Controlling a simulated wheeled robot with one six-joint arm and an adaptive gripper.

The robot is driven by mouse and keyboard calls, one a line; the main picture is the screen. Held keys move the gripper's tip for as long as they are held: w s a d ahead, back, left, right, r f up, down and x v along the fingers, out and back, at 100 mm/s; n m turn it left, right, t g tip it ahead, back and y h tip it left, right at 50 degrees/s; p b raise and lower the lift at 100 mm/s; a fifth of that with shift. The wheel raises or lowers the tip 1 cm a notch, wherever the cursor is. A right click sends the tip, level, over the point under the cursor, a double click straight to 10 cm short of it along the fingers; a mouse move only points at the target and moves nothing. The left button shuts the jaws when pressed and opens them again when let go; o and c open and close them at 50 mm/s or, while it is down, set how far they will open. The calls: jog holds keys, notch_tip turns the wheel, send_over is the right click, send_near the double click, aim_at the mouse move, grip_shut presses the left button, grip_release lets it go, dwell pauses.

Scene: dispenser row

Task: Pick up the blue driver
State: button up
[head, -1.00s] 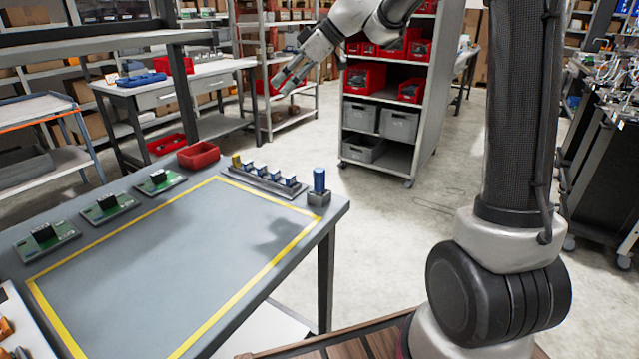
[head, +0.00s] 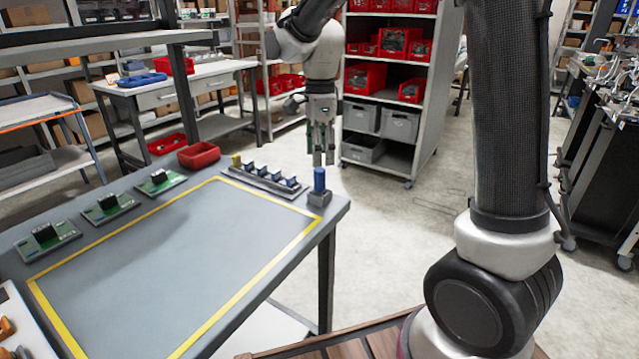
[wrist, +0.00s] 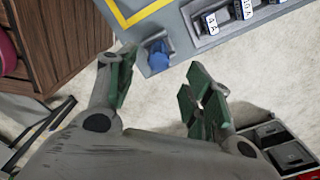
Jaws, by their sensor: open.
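The blue driver (head: 319,180) stands upright in a small grey holder (head: 319,198) at the right corner of the grey table. In the wrist view the blue driver (wrist: 158,52) shows from above in its holder, ahead of and between the fingertips. My gripper (head: 323,158) points down just behind the driver in the head view, apart from it. In the wrist view my gripper (wrist: 160,75) has its green-padded fingers spread wide with nothing between them.
A grey rack (head: 268,184) with several small blue-and-black parts lies left of the driver. A red bin (head: 199,155) and green boards (head: 107,207) line the far table edge. The yellow-outlined area (head: 170,265) is empty. A shelf cart (head: 392,95) stands behind.

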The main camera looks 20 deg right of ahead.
aim_at(320, 170)
notch_tip(320, 170, down, 8)
jog(key=shift+s+a+r, duration=0.1)
jog(key=shift+s+r, duration=0.05)
jog(key=shift+r, duration=0.1)
jog(key=shift+c, duration=0.3)
grip_shut()
notch_tip(320, 170, up, 10)
jog(key=shift+r, duration=0.1)
dwell(0.4)
